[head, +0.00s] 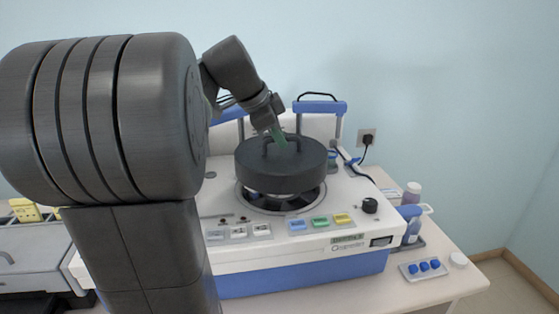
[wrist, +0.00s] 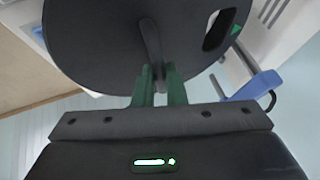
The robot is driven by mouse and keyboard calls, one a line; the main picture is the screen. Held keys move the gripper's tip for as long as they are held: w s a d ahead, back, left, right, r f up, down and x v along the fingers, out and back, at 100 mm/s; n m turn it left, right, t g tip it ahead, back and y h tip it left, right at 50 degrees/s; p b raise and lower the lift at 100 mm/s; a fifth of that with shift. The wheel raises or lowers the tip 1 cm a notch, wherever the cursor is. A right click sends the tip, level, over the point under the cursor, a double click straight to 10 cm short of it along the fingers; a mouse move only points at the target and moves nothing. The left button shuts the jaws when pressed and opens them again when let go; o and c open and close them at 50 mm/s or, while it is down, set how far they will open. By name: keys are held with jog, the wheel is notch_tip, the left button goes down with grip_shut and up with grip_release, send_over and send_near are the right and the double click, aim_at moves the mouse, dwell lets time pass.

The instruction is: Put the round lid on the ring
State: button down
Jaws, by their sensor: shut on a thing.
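The round lid (head: 281,170) is dark grey, thick and disc-shaped, with a raised handle on top. It is held above the ring (head: 281,203), a dark round opening with a pale metal rim on top of the white machine. In the head view a dark gap with pale parts shows between the lid's underside and the ring's front. My gripper (head: 279,138) is shut on the lid's handle. In the wrist view my gripper's green fingers (wrist: 161,84) pinch the handle, and the lid (wrist: 100,45) fills the upper middle. The lid hides the ring's far part.
The white staining machine (head: 345,215) has blue, green and yellow buttons and a black knob (head: 370,205) in front. A blue-topped frame (head: 320,107) stands behind the lid. Bottles (head: 412,193) and a tray with blue knobs (head: 423,268) stand at the right.

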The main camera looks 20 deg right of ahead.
aim_at(277, 153)
notch_tip(277, 153, down, 5)
jog(key=shift+f, duration=0.15)
jog(key=c, duration=1.5)
grip_release()
jog(key=v, duration=1.2)
